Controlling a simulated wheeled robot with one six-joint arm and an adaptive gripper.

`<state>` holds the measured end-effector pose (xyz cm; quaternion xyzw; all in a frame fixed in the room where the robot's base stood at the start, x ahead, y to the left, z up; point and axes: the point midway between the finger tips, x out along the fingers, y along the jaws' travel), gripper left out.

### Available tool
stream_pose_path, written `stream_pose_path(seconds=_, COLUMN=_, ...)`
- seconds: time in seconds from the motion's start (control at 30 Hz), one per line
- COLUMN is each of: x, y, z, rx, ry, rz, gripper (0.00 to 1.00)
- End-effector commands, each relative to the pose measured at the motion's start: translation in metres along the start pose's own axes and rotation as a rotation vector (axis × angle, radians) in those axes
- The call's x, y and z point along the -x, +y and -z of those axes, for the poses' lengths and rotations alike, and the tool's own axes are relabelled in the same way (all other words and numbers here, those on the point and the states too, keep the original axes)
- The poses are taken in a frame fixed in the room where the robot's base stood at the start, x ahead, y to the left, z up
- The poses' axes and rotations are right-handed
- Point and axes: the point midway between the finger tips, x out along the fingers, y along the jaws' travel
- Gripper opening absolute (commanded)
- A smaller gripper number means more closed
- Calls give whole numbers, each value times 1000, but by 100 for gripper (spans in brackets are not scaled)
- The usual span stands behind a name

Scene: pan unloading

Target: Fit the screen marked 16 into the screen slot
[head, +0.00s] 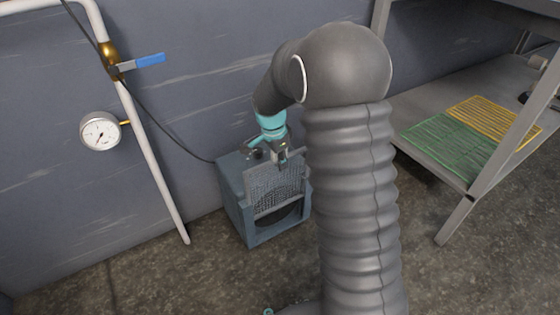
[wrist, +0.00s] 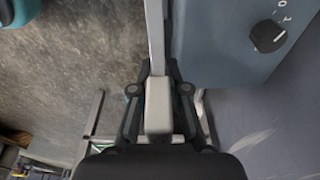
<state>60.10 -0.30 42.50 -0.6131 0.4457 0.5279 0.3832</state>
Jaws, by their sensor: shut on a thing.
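A grey mesh screen (head: 278,184) stands roughly upright at the front of the blue-grey box (head: 234,205). My gripper (head: 281,158) is shut on the screen's top edge. In the wrist view my gripper (wrist: 158,92) holds a pale bar of the screen (wrist: 156,35), seen edge-on, beside the box top (wrist: 215,45). Below the mesh, a dark round opening shows in the box front. I cannot tell whether the screen is inside the slot or just in front of it. No number is readable on the screen.
A green screen (head: 445,147) and a yellow screen (head: 490,118) lie on the shelf (head: 415,105) at right. A white pipe (head: 150,165) with a gauge (head: 100,132) and a blue-handled valve (head: 149,60) runs down the wall at left. A black knob (wrist: 268,36) sits on the box top.

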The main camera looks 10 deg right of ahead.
Motion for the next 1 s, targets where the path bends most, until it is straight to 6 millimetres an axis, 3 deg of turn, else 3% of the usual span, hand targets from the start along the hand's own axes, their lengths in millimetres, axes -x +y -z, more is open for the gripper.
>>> stream_pose_path(seconds=1.0, x=-12, y=0, z=-2, rx=0, ry=0, rz=0, gripper=0)
